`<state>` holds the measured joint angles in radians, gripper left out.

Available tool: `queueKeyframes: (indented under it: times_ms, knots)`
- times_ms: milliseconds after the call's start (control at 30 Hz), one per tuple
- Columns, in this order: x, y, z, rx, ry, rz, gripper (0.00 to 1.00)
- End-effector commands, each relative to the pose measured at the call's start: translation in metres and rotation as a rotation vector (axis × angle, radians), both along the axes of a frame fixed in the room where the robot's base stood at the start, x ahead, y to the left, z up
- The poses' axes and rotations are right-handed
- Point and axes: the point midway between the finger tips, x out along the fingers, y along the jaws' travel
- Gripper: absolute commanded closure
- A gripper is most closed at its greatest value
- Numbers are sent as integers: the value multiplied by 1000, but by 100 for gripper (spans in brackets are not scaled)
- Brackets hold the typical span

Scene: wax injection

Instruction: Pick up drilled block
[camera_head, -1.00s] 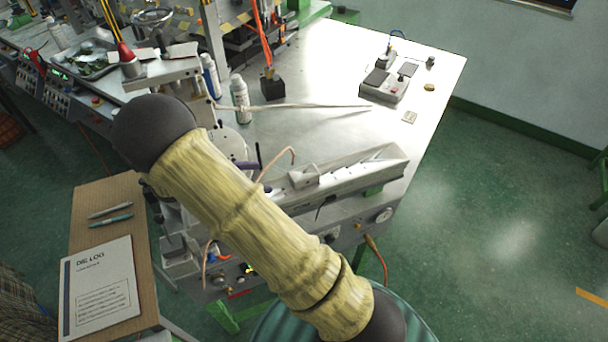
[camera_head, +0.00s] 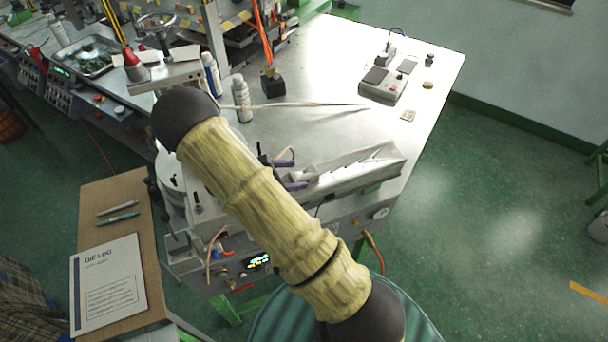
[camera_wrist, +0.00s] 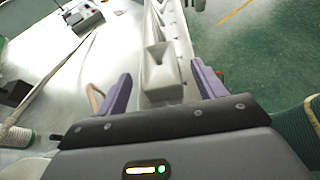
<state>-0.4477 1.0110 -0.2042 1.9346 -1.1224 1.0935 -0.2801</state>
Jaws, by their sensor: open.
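The drilled block (camera_wrist: 162,72) is a pale grey block with a dark, tapering hollow. It sits on the long sloped grey chute (camera_wrist: 178,30). In the wrist view it lies between the purple fingertips of my gripper (camera_wrist: 161,72), with a gap on both sides. My gripper is open and empty. In the head view my gripper (camera_head: 290,170) is over the near left end of the chute (camera_head: 365,168), and its purple fingers hide most of the block there. My yellow-sleeved arm covers part of the machine below.
A grey control box (camera_head: 385,84) stands on the metal table to the right. A log sheet (camera_head: 107,284) lies on a cardboard-coloured board. The right of the tabletop is mostly clear.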

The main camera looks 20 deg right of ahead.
Motion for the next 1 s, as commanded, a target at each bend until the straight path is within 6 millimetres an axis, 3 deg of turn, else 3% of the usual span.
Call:
queueKeyframes:
  times_ms: [467, 1000]
  knots:
    - [1, -47, -14, -1, 0, -1, 31]
    - [1, -48, -17, -1, -1, 1, 31]
